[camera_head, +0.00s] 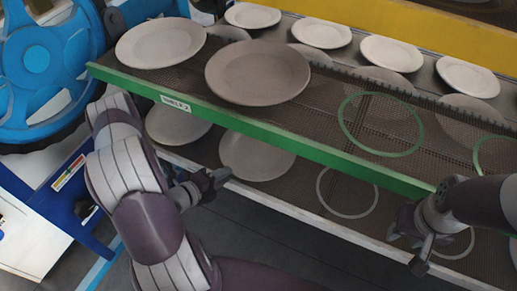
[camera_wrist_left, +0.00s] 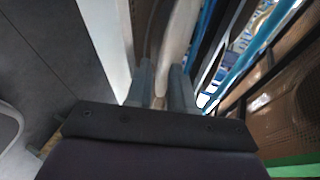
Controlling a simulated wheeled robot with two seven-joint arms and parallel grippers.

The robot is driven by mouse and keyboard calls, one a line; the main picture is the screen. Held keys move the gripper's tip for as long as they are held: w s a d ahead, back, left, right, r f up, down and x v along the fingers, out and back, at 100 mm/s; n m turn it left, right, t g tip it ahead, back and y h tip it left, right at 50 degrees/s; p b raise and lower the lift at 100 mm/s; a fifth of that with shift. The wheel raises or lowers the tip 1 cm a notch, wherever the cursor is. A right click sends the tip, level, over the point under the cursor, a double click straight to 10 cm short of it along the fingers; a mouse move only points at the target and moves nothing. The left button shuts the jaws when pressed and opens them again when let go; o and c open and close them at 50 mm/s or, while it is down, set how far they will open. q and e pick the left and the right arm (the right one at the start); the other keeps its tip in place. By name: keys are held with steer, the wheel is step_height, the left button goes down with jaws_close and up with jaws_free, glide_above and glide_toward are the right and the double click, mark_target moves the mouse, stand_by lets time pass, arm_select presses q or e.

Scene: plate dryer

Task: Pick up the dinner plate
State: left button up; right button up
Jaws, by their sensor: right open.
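Several round beige plates lie on the rack. On the green-edged upper shelf are a large plate (camera_head: 258,72) and another plate (camera_head: 160,43). On the lower shelf are a plate (camera_head: 257,156) and a partly hidden plate (camera_head: 178,125). My left gripper (camera_head: 222,176) is at the front left rim of the lower-middle plate. In the left wrist view a pale plate edge (camera_wrist_left: 180,45) runs between the two fingers (camera_wrist_left: 162,92); whether they press on it is unclear. My right gripper (camera_head: 406,254) is open and empty in front of the lower shelf at right.
The green upper shelf edge (camera_head: 300,148) overhangs the lower shelf. Empty rings mark bare spots, a green one (camera_head: 343,118) above and a white one (camera_head: 347,216) below. A blue wheel (camera_head: 37,58) stands at left. More plates (camera_head: 391,53) lie behind.

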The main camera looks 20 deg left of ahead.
mark_target(234, 169)
arm_select(q)
steer(key=p+x, duration=0.1)
steer(key=x, duration=0.4)
steer(key=shift+w+f, duration=0.1)
steer(key=shift+w, duration=0.05)
jaws_close()
stand_by(1.1)
